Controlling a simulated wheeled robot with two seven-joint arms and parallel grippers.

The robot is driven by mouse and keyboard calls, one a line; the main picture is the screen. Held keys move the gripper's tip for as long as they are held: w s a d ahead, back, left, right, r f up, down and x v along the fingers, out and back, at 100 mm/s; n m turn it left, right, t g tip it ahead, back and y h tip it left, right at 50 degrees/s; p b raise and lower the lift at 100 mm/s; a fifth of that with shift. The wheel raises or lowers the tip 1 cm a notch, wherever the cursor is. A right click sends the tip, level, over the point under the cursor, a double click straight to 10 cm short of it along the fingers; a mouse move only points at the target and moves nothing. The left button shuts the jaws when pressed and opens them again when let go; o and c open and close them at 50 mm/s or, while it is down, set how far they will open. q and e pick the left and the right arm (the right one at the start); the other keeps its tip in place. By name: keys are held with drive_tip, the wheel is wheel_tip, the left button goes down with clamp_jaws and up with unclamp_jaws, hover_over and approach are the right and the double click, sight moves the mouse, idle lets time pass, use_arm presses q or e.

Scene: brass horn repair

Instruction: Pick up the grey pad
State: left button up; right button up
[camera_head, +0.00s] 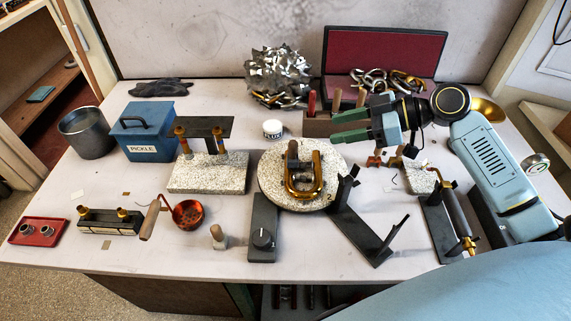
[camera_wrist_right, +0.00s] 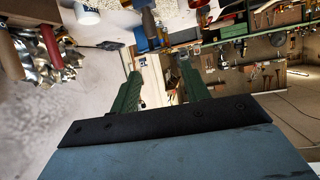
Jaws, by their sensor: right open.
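I cannot tell for certain which thing is the grey pad. A crumpled dark grey cloth-like piece (camera_head: 160,87) lies flat at the back left of the table, and a tangled silvery-grey heap (camera_head: 278,75) lies at the back middle. My right gripper (camera_head: 340,126) reaches in from the right above the middle of the table, its green fingers pointing left. It is open, and nothing shows between its fingers in the right wrist view (camera_wrist_right: 158,88). My left gripper is not in view.
A round speckled slab (camera_head: 270,185) with a brass U-shaped tube (camera_head: 303,188) stands under and in front of the right gripper. A blue pickle box (camera_head: 150,130), a grey pot (camera_head: 87,132) and a red-lined case (camera_head: 380,52) stand farther back. The table's front left is partly clear.

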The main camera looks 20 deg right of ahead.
sight(293, 153)
drive_tip(key=shift+y, duration=0.3)
drive_tip(key=w+a+f+b, duration=0.1)
drive_tip(key=f, duration=0.1)
drive_tip(key=w+a+f+b, duration=0.1)
drive_tip(key=w+a+f, duration=0.1)
drive_tip(key=w+a+f+b, duration=0.1)
drive_tip(key=a+f, duration=0.1)
drive_tip(key=shift+w+a+f, duration=0.1)
drive_tip(key=shift+w+f, duration=0.2)
drive_tip(key=shift+w, duration=0.05)
drive_tip(key=x, duration=0.5)
drive_tip(key=shift+w+a+f, duration=0.25)
drive_tip(key=shift+w, duration=0.05)
drive_tip(key=shift+c, duration=0.9)
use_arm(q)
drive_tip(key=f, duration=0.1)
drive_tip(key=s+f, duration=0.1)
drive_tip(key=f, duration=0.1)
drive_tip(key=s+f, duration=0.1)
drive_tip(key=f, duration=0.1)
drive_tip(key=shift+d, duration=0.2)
use_arm(e)
clamp_jaws()
